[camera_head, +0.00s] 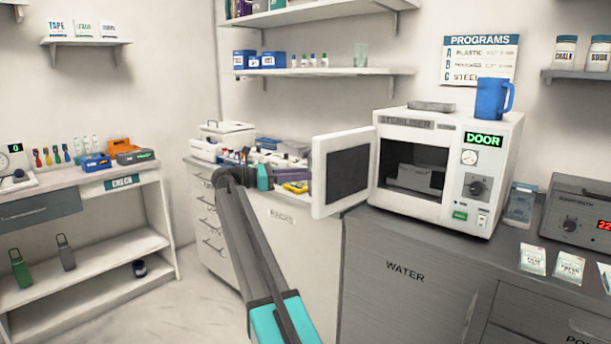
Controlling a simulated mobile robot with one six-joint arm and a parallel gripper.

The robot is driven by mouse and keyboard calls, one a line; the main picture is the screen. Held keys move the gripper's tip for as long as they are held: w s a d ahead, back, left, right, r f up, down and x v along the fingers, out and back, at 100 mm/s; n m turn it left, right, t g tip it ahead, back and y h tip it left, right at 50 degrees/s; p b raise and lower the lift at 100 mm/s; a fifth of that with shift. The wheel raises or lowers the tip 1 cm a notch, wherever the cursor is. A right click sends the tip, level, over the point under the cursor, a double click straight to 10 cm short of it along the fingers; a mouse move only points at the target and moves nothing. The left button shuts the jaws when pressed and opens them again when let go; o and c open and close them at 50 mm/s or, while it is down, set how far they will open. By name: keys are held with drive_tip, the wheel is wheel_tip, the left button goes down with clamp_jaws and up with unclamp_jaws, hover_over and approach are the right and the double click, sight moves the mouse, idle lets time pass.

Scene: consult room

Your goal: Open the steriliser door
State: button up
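The steriliser (448,170) is a white box on the dark counter at the right. Its door (346,173), white with a dark window, stands wide open, swung out to the left. The dark chamber is exposed, with a grey tray-like thing (414,178) inside. Its green display reads DOOR. My arm reaches up from the bottom middle. My gripper (266,177), with a teal part, is left of the door and seems apart from it. Its fingers are too small and too mixed with the clutter behind to read.
A blue jug (493,99) and a grey flat item (431,106) stand on top of the steriliser. A waterbath (577,212) and packets (533,260) are to its right. A cluttered drawer counter (208,203) lies behind my arm. Floor shows at the lower left.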

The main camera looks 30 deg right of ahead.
drive_tip(key=p+v, duration=0.7)
drive_tip(key=v, duration=0.5)
drive_tip(key=shift+a, duration=0.35)
idle(0.7)
